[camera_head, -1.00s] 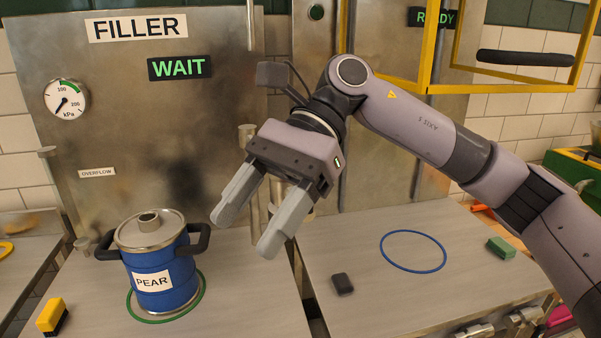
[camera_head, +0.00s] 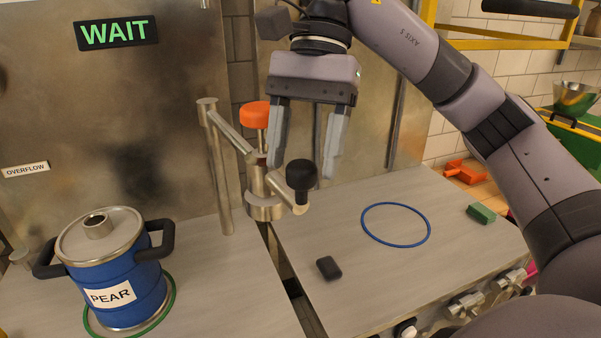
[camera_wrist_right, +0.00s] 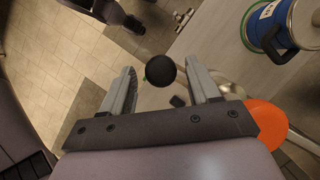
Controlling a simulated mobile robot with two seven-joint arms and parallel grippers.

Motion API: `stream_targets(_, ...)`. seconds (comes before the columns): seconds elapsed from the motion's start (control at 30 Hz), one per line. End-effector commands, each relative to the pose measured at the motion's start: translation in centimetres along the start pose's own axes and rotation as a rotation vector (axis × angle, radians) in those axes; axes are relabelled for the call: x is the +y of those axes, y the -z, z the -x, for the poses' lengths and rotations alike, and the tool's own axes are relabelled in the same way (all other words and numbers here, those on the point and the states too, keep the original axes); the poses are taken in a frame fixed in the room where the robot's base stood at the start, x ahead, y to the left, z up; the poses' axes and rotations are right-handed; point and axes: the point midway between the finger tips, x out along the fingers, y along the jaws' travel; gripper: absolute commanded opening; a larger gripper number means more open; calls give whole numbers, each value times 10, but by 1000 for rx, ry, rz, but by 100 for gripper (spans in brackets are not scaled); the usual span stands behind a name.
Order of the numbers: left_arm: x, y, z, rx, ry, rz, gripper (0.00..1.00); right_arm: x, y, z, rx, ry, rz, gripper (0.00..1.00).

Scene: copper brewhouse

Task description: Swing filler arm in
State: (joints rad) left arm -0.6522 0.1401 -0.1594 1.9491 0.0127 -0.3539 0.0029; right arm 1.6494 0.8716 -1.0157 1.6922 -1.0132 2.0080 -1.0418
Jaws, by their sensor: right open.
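The filler arm (camera_head: 232,132) is a steel bar reaching from a post toward the gap between the two steel tables. It has an orange cap (camera_head: 256,114) and a black knob (camera_head: 301,176) on its end. My right gripper (camera_head: 302,168) is open and empty above the knob, fingers pointing down. In the right wrist view the knob (camera_wrist_right: 160,70) shows between the open fingers, not gripped. A blue keg (camera_head: 115,280) labelled PEAR stands upright in a green ring on the left table. My left gripper is not in view.
The filler panel reads WAIT (camera_head: 117,33). A blue ring (camera_head: 395,225) lies empty on the right table. A small black block (camera_head: 328,268) and a green block (camera_head: 481,213) lie near it. A yellow frame (camera_head: 490,38) stands at the upper right.

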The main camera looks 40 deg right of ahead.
Motion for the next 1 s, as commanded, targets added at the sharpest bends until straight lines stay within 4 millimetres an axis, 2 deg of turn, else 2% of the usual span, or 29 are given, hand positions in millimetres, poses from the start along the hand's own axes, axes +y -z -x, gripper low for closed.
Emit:
stream_targets(0.03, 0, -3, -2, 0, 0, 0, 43, 0, 0, -8, -1, -2, 0, 61)
stream_targets(0.13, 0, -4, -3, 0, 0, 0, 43, 0, 0, -16, 0, -2, 0, 61)
stream_targets(0.47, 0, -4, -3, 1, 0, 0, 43, 0, 0, -19, 0, 0, 0, 61)
stream_targets(0.5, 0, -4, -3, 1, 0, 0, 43, 0, 0, -19, 0, 0, 0, 58)
stream_targets(0.67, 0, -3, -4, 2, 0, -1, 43, 0, 0, -19, -1, 0, 0, 6)
stream_targets(0.7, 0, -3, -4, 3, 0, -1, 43, 0, 0, -19, -1, 0, 0, 0)
stream_targets(1.0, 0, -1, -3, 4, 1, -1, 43, -6, -9, -22, -2, 7, -17, 0)
